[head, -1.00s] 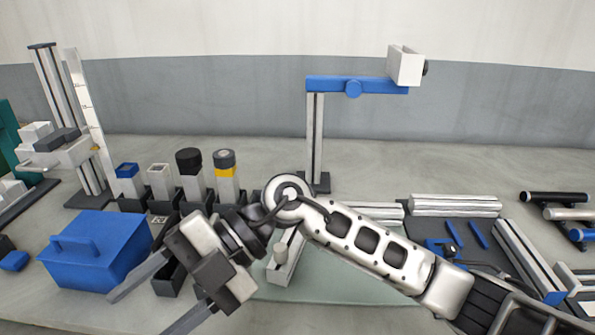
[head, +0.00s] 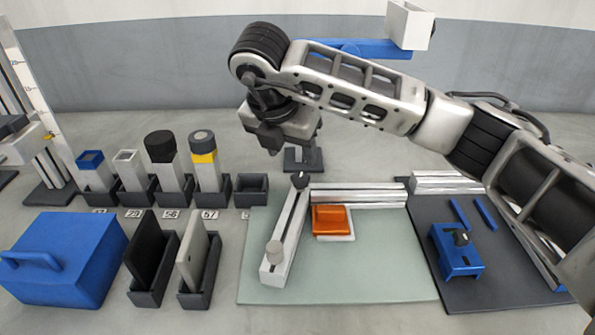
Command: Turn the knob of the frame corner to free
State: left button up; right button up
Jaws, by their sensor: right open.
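The frame corner (head: 302,192) is where two light profiles meet in an L on a pale green mat (head: 370,274). A small dark knob (head: 300,180) stands at that corner; its turned position is too small to read. My right gripper (head: 276,148) hangs just above and behind the corner, apart from the knob. It is open, its fingers mostly hidden behind its own body. A grey knob (head: 276,248) stands at the near end of the left profile. My left gripper is not in view.
An orange block (head: 331,219) on a white base sits inside the L. A blue clamp (head: 457,252) with a dark knob lies on a dark mat (head: 478,288) at right. Slotted holders, a blue box (head: 65,262) and a blue-armed stand (head: 370,48) surround the mat.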

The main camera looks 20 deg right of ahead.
aim_at(300, 178)
jog(key=p+x, duration=0.1)
jog(key=x, duration=0.7)
jog(key=shift+f, duration=0.1)
jog(key=c, duration=1)
